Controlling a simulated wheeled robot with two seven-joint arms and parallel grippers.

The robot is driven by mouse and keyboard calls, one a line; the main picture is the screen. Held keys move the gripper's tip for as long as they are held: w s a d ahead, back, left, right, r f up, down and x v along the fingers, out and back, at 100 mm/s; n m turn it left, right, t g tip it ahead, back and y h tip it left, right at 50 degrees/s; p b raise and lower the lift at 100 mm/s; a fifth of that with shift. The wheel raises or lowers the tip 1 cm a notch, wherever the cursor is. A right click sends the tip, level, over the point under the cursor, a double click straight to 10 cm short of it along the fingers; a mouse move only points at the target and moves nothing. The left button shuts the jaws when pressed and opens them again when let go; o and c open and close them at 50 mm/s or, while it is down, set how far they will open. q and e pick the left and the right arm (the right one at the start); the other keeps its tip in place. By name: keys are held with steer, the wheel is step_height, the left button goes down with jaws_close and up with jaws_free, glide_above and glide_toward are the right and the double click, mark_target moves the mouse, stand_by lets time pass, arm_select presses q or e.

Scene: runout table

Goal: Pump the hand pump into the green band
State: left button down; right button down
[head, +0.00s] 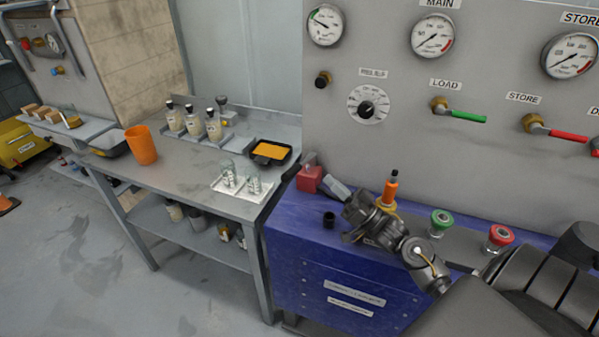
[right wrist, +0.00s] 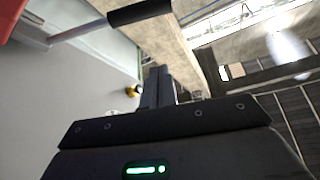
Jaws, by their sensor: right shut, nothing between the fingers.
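The hand pump's red body (head: 309,179) sits at the left end of the blue bench; it also shows in the top left corner of the right wrist view (right wrist: 10,14). A rod with a black grip (right wrist: 140,12) runs from it there, beyond my fingertips. My right gripper (head: 350,213) is in front of the panel, to the right of the pump body. In the right wrist view its fingers (right wrist: 158,85) are together and empty, apart from the grip. The gauge with a green band (head: 325,25) is at the panel's top left. My left gripper is out of view.
Valve levers (head: 468,116) stick out of the panel. A grey table (head: 190,180) with bottles stands to the left.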

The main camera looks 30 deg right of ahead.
step_height(320, 180, up, 5)
steer(key=p, duration=0.5)
glide_above(300, 165)
steer(key=s+a, duration=0.2)
steer(key=s, duration=0.2)
steer(key=shift+s+a+f, duration=0.1)
steer(key=shift+a+f, duration=0.1)
steer(key=shift+f, duration=0.45)
steer(key=shift+s+a+f, duration=0.15)
steer(key=shift+a+f, duration=0.05)
steer(key=shift+f, duration=0.5)
steer(key=shift+s+a+f, duration=0.1)
steer(key=shift+a+f, duration=0.1)
steer(key=shift+f, duration=0.45)
